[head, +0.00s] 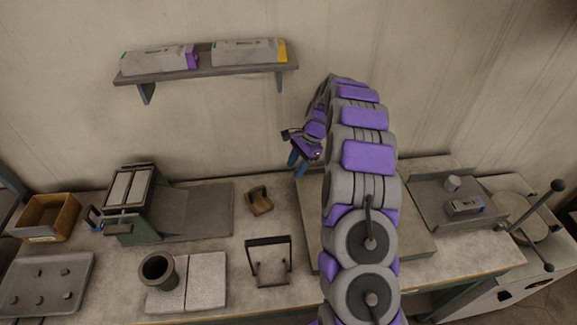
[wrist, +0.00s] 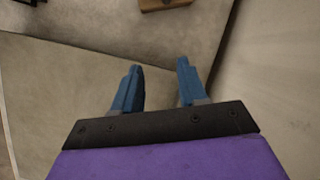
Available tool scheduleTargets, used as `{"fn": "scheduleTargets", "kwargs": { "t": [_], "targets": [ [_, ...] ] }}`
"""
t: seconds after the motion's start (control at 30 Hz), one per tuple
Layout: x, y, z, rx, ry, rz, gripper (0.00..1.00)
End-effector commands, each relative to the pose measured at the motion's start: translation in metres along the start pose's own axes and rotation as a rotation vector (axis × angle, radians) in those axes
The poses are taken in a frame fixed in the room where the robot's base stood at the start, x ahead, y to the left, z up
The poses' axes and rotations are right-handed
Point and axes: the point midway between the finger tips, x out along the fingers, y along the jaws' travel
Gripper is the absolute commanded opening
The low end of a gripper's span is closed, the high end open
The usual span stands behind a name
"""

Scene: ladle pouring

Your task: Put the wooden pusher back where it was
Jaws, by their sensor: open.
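The wooden pusher appears to be the small brown wooden block with a dark handle-like part (head: 260,203), lying on the workbench left of my arm. Part of a brown wooden piece, likely the same one, shows at the top edge of the wrist view (wrist: 165,4), mostly cut off. My gripper (head: 297,162) is above the bench near the back wall, to the right of and above the pusher in the picture. In the wrist view its two blue fingers (wrist: 157,88) are apart with nothing between them. Nothing touches the fingers.
A dark open frame (head: 270,262) stands in front of the pusher. Left are a dark cup (head: 158,271), pale slabs (head: 206,280), a press-like device (head: 130,205) and a wooden box (head: 45,217). A large flat slab (head: 312,215) lies under my arm. A wall shelf (head: 205,70) holds packages.

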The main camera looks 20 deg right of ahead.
Motion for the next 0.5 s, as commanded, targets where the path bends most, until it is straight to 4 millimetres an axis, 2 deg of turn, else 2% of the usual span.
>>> {"fn": "scheduleTargets", "kwargs": {
  "t": [0.2, 0.3, 0.37, 0.5],
  "targets": [
    [-0.007, 0.003, -0.018, 0.000, -0.004, -0.005, 0.42],
    [-0.010, 0.005, -0.018, -0.010, -0.008, -0.004, 0.42],
    [-0.014, 0.007, -0.012, -0.030, -0.010, -0.002, 0.42],
    [-0.030, 0.015, 0.023, -0.118, -0.007, 0.013, 0.42]
  ]
}}
